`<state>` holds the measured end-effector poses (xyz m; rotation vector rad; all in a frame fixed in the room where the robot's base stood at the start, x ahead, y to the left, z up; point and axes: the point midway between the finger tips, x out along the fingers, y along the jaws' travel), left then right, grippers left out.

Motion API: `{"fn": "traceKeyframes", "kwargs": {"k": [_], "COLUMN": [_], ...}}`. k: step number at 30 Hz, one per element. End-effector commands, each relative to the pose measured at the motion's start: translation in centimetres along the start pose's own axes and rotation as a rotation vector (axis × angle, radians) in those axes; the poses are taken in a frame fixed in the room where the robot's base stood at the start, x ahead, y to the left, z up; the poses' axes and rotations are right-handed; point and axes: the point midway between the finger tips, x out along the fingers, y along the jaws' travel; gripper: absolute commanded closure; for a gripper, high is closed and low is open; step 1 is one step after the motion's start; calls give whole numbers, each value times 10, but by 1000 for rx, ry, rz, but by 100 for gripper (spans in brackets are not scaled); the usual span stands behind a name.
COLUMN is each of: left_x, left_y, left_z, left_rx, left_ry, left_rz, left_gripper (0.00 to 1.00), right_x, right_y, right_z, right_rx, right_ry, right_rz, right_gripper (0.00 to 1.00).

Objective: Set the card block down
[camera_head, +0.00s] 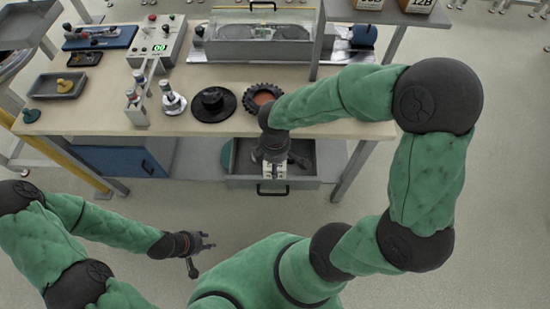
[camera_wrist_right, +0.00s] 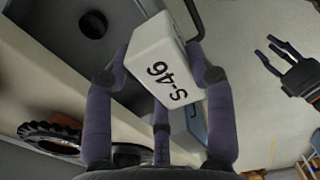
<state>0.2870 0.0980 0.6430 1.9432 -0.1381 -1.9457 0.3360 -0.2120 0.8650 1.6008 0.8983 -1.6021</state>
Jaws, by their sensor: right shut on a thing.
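The card block (camera_wrist_right: 165,65) is a white block with "S-46" printed on it. In the right wrist view it sits between the dark fingers of my right gripper (camera_wrist_right: 165,85), which is shut on it. In the head view my right gripper (camera_head: 273,160) points down over the open grey drawer (camera_head: 240,180) under the bench, with the card block (camera_head: 273,171) partly hidden beneath it. I cannot tell whether the block touches the drawer floor. My left gripper (camera_head: 203,254) is open and empty, low in front of the bench; it also shows in the right wrist view (camera_wrist_right: 285,62).
The bench top (camera_head: 100,108) carries a black disc (camera_head: 213,104), a toothed ring (camera_head: 263,98), a clamp stand (camera_head: 140,95), a tray (camera_head: 58,85) and a control box (camera_head: 158,40). A blue case (camera_head: 122,162) stands left of the drawer. The floor in front is clear.

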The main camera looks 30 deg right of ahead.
Motion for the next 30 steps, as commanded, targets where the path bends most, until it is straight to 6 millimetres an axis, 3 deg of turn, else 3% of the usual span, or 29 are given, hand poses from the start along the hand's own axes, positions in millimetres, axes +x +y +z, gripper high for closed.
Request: {"fn": "traceKeyframes", "kwargs": {"k": [4, 12, 20, 27, 30], "left_x": [13, 31, 35, 49, 50], "left_y": [-5, -11, -13, -18, -18], "left_z": [0, -1, -1, -2, -2], "left_rx": [0, 0, 0, 0, 0], "left_ry": [0, -1, 0, -1, -1], "left_rz": [0, 0, 0, 0, 0], "left_gripper": [60, 60, 60, 60, 60], "right_x": [18, 58, 69, 100, 105], "right_y": [32, 65, 76, 80, 80], "right_z": [-2, -4, -5, -5, -5], "right_rx": [3, 1, 2, 0, 0], "right_ry": [-1, 0, 0, -1, 0], "right_rz": [-2, -1, 0, -1, 0], "right_gripper": [81, 81, 81, 81, 81]}}
